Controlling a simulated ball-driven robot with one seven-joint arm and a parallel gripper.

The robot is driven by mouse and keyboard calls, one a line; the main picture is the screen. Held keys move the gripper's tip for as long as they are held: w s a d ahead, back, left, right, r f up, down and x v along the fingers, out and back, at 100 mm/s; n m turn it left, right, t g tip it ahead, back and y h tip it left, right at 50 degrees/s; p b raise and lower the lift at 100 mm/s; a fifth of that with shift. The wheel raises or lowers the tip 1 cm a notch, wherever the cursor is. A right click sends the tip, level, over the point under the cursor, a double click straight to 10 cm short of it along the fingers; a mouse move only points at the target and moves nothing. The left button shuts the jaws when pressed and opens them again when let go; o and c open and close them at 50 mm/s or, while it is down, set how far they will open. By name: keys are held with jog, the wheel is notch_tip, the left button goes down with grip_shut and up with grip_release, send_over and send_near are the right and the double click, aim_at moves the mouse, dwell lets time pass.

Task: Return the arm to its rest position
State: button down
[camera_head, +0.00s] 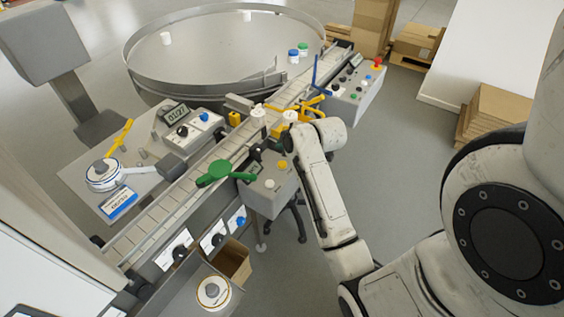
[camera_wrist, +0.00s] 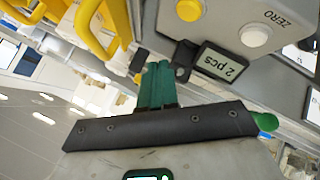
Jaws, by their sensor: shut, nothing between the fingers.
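My arm (camera_head: 328,208) reaches from the right side over the near side of the conveyor in the head view, its wrist bent beside the yellow parts. My gripper (camera_wrist: 158,68) shows in the wrist view as two green fingers pressed together, with nothing between them. The fingers point toward a grey control box (camera_wrist: 228,22), close to its small display (camera_wrist: 220,63) reading "2 pcs". I cannot tell whether they touch anything. In the head view the fingertips are not clearly visible.
The conveyor (camera_head: 135,235) runs diagonally under the wrist, with a green lever (camera_head: 214,174) and yellow guides (camera_head: 313,108) close by. A round turntable (camera_head: 195,55) stands behind. A button panel (camera_head: 357,88) is at the upper right. Open floor (camera_head: 405,165) lies right of the arm.

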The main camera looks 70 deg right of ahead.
dwell(0.6)
jog(key=a+f, duration=0.1)
jog(key=a, duration=0.2)
jog(key=w+a+f+y+b, duration=0.1)
jog(key=a+f, duration=0.1)
jog(key=a, duration=0.2)
jog(key=a+f+g+y, duration=0.1)
jog(key=a+f, duration=0.1)
jog(key=a, duration=0.1)
jog(key=shift+w+a, duration=0.15)
jog(key=shift+w, duration=0.05)
jog(key=s+a+f+m+g+y+b, duration=0.1)
jog(key=s+a+f+g, duration=0.2)
jog(key=s+a, duration=0.3)
jog(key=s+a+f+m+g+y+b, duration=0.1)
jog(key=s+a+f, duration=0.3)
jog(key=a, duration=1.1)
jog(key=shift+s+m+g+y+b, duration=0.3)
jog(key=shift+s+m+g+b, duration=0.55)
jog(key=shift+s, duration=0.4)
